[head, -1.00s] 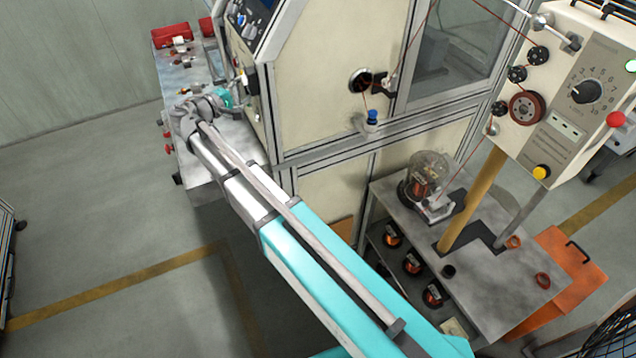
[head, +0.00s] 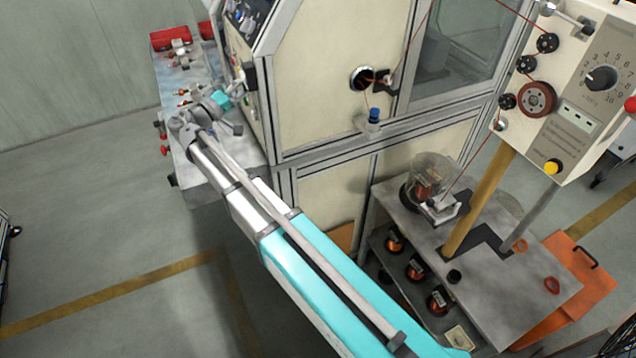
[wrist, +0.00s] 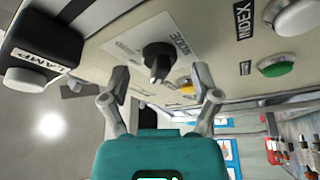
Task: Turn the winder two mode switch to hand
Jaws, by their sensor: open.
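The mode switch (wrist: 157,62) is a black rotary knob on a pale plate marked MODE, in the upper middle of the wrist view. Its pointer end faces down toward my gripper in that view. My gripper (wrist: 160,88) is open, its two grey fingers on either side of the knob's lower end, with no clear contact. In the head view my gripper (head: 222,108) is small, at the winder's control panel (head: 243,15) above the left bench. The switch cannot be made out there.
A metal bench (head: 205,165) lies below my gripper in the head view.

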